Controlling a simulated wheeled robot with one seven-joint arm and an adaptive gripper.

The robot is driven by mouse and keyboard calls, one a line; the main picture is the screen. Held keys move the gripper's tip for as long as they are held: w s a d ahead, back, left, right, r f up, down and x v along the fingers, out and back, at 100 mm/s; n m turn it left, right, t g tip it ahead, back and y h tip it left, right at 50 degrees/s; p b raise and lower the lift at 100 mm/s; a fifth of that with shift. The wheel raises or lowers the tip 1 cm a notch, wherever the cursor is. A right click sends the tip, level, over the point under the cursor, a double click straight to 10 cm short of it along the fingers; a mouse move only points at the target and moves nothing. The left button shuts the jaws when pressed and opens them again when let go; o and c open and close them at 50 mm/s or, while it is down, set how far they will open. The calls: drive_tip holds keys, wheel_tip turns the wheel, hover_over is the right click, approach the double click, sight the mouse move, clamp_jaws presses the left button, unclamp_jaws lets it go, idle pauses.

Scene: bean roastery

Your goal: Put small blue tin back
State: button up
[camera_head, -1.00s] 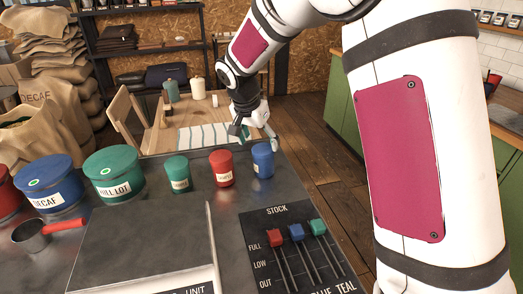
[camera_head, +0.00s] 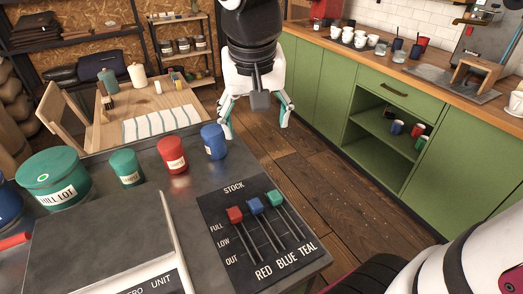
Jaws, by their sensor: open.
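The small blue tin (camera_head: 213,141) stands upright on the dark counter (camera_head: 180,206), at the right end of a row with a small red tin (camera_head: 172,155) and a small teal tin (camera_head: 127,168). My gripper (camera_head: 256,118) is open and empty. It appears just right of the blue tin, past the counter's right edge, with its fingers pointing down. The left finger shows close to the tin in the picture; I cannot tell how near it truly is.
A stock board (camera_head: 262,232) with red, blue and teal sliders lies on the counter. A large teal HILL LOT tin (camera_head: 54,180) stands at left. A table (camera_head: 165,100) with a striped cloth is behind. Green cabinets (camera_head: 330,95) line the right, with cups on an open shelf.

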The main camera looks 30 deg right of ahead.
drive_tip(key=s+f+n+y, duration=0.1)
drive_tip(key=s+n, duration=0.3)
drive_tip(key=s, duration=1.1)
drive_tip(key=shift+s+a+f+y, duration=0.35)
drive_tip(key=shift+a+f, duration=0.1)
drive_tip(key=shift+f, duration=0.35)
